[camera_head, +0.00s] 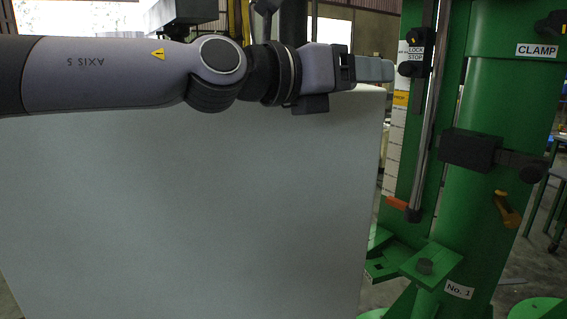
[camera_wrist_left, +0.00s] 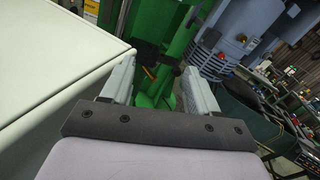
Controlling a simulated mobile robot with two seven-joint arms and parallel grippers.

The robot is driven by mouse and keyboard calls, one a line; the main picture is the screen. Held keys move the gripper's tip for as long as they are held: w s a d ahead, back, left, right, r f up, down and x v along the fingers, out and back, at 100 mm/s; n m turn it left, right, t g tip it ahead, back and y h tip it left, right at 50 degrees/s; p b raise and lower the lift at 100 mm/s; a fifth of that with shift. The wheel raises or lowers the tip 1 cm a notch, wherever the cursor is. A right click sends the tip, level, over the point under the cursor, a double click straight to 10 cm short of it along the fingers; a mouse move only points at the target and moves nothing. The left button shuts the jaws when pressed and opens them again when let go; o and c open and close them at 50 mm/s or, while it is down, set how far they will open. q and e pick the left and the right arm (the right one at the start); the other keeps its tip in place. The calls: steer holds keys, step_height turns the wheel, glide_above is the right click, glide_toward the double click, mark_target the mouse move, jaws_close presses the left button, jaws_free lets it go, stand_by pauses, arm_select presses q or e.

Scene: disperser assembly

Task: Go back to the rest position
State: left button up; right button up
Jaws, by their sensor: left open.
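My left gripper (camera_head: 375,69) reaches in from the left in the head view, held level above the far right corner of the pale table. In the left wrist view its two fingers (camera_wrist_left: 158,88) are spread apart with nothing between them. Beyond the fingers stands the green disperser column (camera_wrist_left: 165,40), also at the right in the head view (camera_head: 490,90). My right gripper is not in view.
The pale table (camera_head: 190,210) is bare and fills the lower left. The green stand carries a black clamp block (camera_head: 470,150), an orange handle (camera_head: 506,209) and a vertical rod (camera_head: 430,120) close to the table's right edge. Grey machines (camera_wrist_left: 250,35) stand behind.

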arm_select(q)
steer(key=s+d+f+n+h+p, duration=0.1)
steer(key=s+f+n+h, duration=0.1)
steer(key=f+n, duration=0.75)
steer(key=s+d+f+n+h, duration=0.1)
steer(key=s+d+f+n, duration=0.15)
steer(key=f+n, duration=0.65)
steer(key=a+f+n+t+y, duration=0.35)
steer(key=a+f+n, duration=0.4)
steer(key=f, duration=0.25)
steer(key=a+f+n+t+y, duration=0.35)
steer(key=a+f+n, duration=0.4)
steer(key=f, duration=0.25)
steer(key=s+a+f+n+g+y+p, duration=0.1)
steer(key=s+a+f+n+g+y, duration=0.4)
steer(key=s+a+f, duration=1.3)
step_height(320, 180, down, 4)
steer(key=n+y, duration=0.4)
steer(key=shift+s+a+r, duration=0.2)
steer(key=shift+a+r, duration=0.05)
steer(key=shift+a, duration=0.05)
steer(key=shift+n, duration=0.25)
